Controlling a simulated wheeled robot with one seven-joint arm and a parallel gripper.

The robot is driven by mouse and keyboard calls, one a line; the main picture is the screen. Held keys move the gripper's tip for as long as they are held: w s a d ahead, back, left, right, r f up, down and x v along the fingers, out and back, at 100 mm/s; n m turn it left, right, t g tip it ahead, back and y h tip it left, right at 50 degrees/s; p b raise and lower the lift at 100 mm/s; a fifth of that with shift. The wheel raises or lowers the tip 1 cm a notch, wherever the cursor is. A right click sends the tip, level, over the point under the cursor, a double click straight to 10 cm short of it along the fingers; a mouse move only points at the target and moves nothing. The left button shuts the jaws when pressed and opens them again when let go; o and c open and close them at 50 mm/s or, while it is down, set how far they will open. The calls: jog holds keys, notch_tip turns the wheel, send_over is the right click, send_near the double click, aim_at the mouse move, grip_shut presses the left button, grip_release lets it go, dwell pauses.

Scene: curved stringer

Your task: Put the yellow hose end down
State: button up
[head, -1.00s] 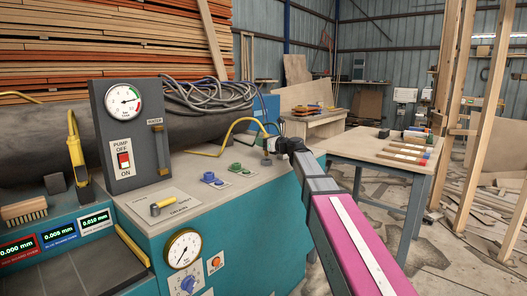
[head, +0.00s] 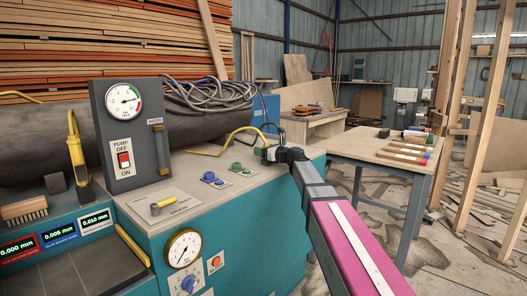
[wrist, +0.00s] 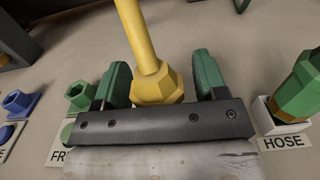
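The yellow hose (head: 237,132) arches over the bench top, and its end reaches my gripper (head: 270,152) at the bench's far right corner. In the wrist view the yellow hose end (wrist: 157,88), a faceted nut on a yellow tube, sits between the two green fingers of my gripper (wrist: 162,80). The fingers stand apart, with a gap showing at the nut's right side; the left finger is close to it. The dark gripper bar hides the nut's lower part, so I cannot tell whether it touches the bench.
A green faceted fitting (wrist: 300,88) stands by the HOSE label (wrist: 283,142) on the right. A green socket (wrist: 80,96) and a blue socket (wrist: 18,102) lie left. The gauge panel (head: 130,130) stands on the bench's left; a wooden table (head: 350,147) is beyond the bench.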

jog(key=shift+r, duration=0.15)
jog(key=v, duration=1.2)
jog(key=shift+s, duration=0.1)
